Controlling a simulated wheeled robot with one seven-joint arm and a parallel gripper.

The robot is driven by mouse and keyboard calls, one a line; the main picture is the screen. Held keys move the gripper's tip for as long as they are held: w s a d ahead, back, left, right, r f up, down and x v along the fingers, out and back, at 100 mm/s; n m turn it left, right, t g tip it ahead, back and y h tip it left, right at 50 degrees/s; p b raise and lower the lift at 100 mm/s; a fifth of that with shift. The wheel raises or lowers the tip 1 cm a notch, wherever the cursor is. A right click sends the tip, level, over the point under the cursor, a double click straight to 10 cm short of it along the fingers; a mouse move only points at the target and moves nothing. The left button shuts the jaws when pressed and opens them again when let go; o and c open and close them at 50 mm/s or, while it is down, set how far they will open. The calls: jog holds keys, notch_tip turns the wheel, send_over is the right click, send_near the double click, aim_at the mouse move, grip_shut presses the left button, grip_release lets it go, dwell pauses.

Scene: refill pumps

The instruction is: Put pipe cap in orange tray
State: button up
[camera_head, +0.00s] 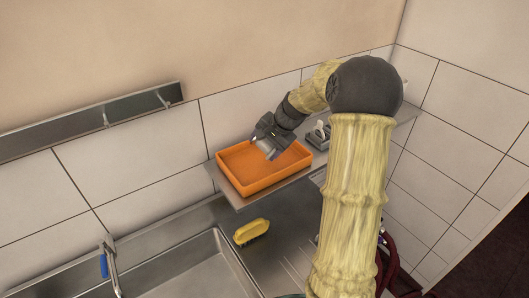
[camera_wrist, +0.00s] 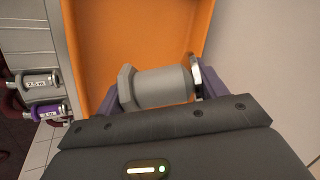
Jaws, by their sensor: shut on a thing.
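The orange tray (camera_head: 254,182) sits on a metal shelf against the tiled wall. It fills much of the wrist view (camera_wrist: 105,45) behind my gripper. My gripper (camera_wrist: 160,90) is shut on the pipe cap (camera_wrist: 163,87), a grey cylinder with a flanged end at the left and a shiny metal end at the right. In the head view my gripper (camera_head: 268,146) and the pipe cap (camera_head: 267,148) are over the tray, inside its outline. I cannot tell whether the cap touches the tray floor.
A small grey device (camera_head: 319,135) stands on the shelf right of the tray. A yellow brush (camera_head: 251,231) lies on the counter below, beside the steel sink (camera_head: 190,270) with its blue-handled tap (camera_head: 104,265). A hook rail (camera_head: 95,120) is on the wall at left.

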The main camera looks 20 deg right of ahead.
jog(key=f+p, duration=0.1)
jog(key=f, duration=0.2)
jog(key=shift+w, duration=0.2)
jog(key=shift+f+b, duration=0.15)
jog(key=shift+b, duration=0.15)
jog(key=o, duration=0.9)
jog(key=shift+c, duration=0.2)
jog(key=shift+o, duration=1.3)
jog(key=shift+s, duration=0.1)
jog(key=shift+f, duration=0.1)
jog(key=shift+s, duration=0.1)
